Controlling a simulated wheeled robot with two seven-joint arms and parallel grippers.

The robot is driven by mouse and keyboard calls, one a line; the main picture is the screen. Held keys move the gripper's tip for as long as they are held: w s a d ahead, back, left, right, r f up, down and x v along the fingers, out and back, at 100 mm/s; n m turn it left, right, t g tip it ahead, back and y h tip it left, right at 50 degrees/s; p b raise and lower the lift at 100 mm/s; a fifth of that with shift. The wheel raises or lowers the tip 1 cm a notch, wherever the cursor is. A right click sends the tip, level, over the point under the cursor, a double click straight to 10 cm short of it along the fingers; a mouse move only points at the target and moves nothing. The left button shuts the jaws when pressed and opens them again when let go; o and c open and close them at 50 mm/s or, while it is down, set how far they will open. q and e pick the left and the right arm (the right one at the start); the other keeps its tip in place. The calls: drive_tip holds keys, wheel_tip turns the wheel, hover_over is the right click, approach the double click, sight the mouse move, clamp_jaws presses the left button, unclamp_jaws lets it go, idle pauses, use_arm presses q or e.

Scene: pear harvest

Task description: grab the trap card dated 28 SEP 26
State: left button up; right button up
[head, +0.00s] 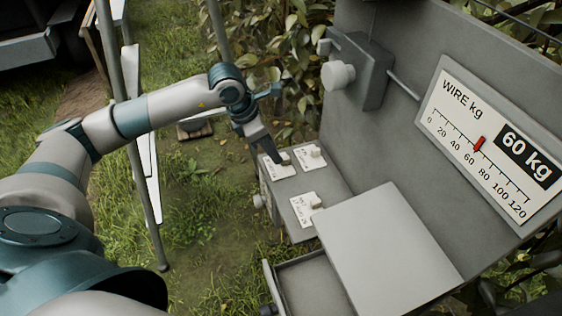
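Three white trap cards with small raised tabs lie on a grey metal shelf (335,183). One card (277,171) is at the shelf's far left corner, one card (312,161) is just right of it, and one card (302,212) is nearer to me. Their print is too small to read the dates surely. My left gripper (276,158) points down at the far left card's tab and partly covers that card. Its fingers overlap in this view, so I cannot tell their opening or whether they touch the tab. My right gripper is out of view.
A grey panel behind the shelf carries a wire gauge (490,140) marked 60 kg and a box with a round knob (338,75). A raised grey plate (388,250) and an open drawer (308,285) are nearer. A pole (140,150) stands left over grass.

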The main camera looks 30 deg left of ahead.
sight(285, 169)
use_arm(q)
drive_tip(key=shift+d+p+x, duration=0.15)
drive_tip(key=shift+p+x, duration=0.15)
drive_tip(key=shift+x, duration=0.6)
drive_tip(key=shift+d+p+x, duration=0.15)
drive_tip(key=shift+p+x, duration=0.15)
drive_tip(key=shift+x, duration=0.6)
drive_tip(key=shift+w+r, duration=0.1)
drive_tip(key=shift+c, duration=0.3)
clamp_jaws()
